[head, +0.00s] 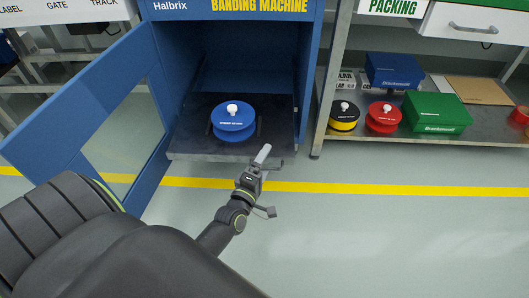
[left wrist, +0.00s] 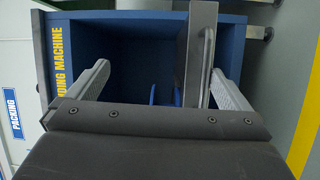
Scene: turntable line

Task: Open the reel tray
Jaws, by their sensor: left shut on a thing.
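The reel tray (head: 190,142) is a dark grey slab at the bottom of the blue banding machine (head: 312,70). A blue reel (head: 233,125) with a white knob sits on it. My left gripper (head: 263,158) is at the right part of this front edge, shut on the tray's front. In the left wrist view, a grey bar of the tray (left wrist: 200,45) stands between the fingers (left wrist: 160,80), close to the right one. The exact contact is hidden. My right gripper is not in view.
The machine's blue door (head: 95,105) with a clear pane stands open at the left. A metal shelf (head: 365,145) at the right holds a black-and-yellow reel (head: 344,116), a red reel (head: 384,117) and a green box (head: 437,112). The floor (head: 380,225) in front is clear.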

